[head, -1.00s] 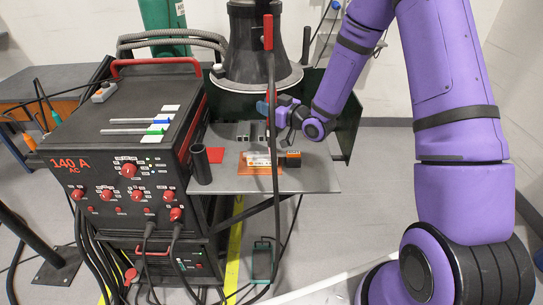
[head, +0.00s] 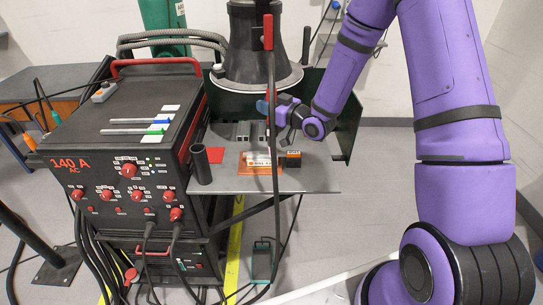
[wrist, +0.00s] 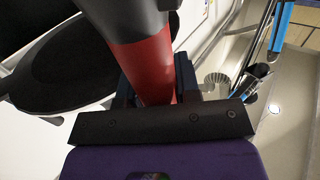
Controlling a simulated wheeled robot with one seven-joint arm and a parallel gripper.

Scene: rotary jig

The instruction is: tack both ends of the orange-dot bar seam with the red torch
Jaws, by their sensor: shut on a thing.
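My gripper (head: 272,107) is above the back part of the grey work table. In the wrist view my gripper (wrist: 155,88) is shut around a red cylindrical grip, the red torch (wrist: 143,62), with a dark upper part. The torch's tip is hidden in the wrist view. In the head view the torch is mostly hidden by a dark cable. A pale bar (head: 258,158) lies on an orange plate (head: 262,171) below and in front of my gripper. The orange dot and the seam ends are too small to tell.
A black extraction hood (head: 255,55) hangs close above my gripper. The welder (head: 125,135) is left.

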